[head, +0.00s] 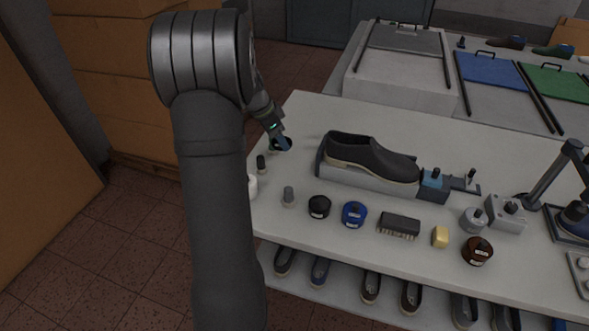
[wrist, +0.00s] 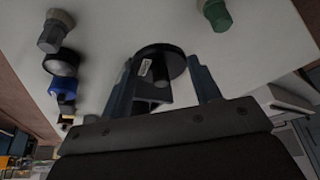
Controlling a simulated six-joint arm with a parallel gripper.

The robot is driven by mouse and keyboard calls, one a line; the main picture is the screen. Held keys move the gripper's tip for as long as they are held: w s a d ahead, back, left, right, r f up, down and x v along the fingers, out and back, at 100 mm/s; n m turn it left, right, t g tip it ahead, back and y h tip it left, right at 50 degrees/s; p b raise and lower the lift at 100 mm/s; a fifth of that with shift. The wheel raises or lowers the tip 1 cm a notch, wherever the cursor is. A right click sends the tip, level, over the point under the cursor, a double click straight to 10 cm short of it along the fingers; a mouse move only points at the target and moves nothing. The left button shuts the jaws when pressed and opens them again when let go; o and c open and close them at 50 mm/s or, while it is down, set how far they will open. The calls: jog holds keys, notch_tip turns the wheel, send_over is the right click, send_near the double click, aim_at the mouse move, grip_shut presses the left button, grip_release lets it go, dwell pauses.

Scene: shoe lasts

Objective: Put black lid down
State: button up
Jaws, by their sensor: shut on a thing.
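The black lid is a round dark disc with a knob and a small white label. It shows best in the wrist view (wrist: 174,62), between the two fingers of my gripper (wrist: 161,80). In the head view my gripper (head: 281,143) is at the far left part of the table, low over the white top, and the lid there is mostly hidden by the fingers. My gripper is shut on the lid. I cannot tell whether the lid touches the table.
A dark shoe (head: 373,157) sits on a grey holder to the right. The table's left edge is close.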

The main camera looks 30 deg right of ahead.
aim_at(290, 143)
jog(key=d, duration=0.1)
jog(key=s+d+m, duration=0.1)
jog(key=d, duration=0.1)
jog(key=shift+s+r+m+g, duration=0.15)
jog(key=shift+s+m+g, duration=0.1)
jog(key=shift+m+g, duration=0.05)
jog(key=f, duration=0.5)
jog(key=shift+s+d+f, duration=0.15)
jog(key=shift+d+f, duration=0.05)
jog(key=shift+f, duration=2.2)
jog(key=shift+f, duration=0.1)
jog(key=o, duration=1)
jog(key=v, duration=1.2)
